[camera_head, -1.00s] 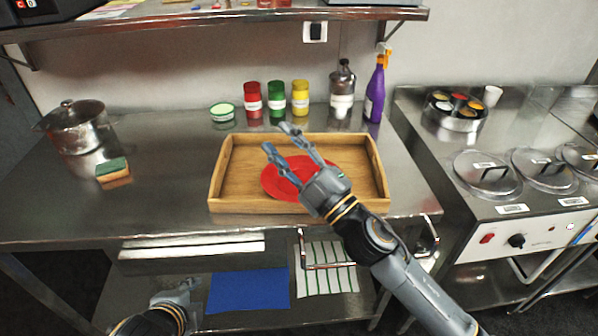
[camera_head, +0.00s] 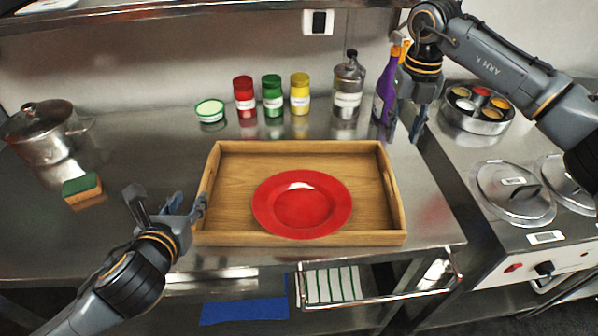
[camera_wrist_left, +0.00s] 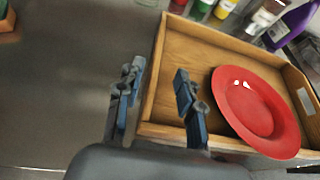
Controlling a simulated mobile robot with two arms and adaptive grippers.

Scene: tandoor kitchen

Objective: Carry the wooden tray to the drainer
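The wooden tray (camera_head: 330,240) rests on the steel counter with a red plate (camera_head: 302,205) lying in it; both also show in the left wrist view, the tray (camera_wrist_left: 162,60) and the plate (camera_wrist_left: 258,112). My left gripper (camera_head: 170,205) is open at the tray's left end. In the left wrist view, the left gripper (camera_wrist_left: 157,100) has one finger outside the left wall and the other over the inside; contact cannot be told. My right gripper (camera_head: 408,125) points down beyond the tray's right end, fingers apart and empty. I cannot make out a drainer.
Behind the tray stand several jars (camera_head: 272,95), a glass bottle (camera_head: 347,90) and a purple bottle (camera_head: 384,95), close to the right gripper. A pot (camera_head: 45,130) and a sponge (camera_head: 82,188) are on the left. A cooking unit with lidded pots (camera_head: 513,190) adjoins on the right.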

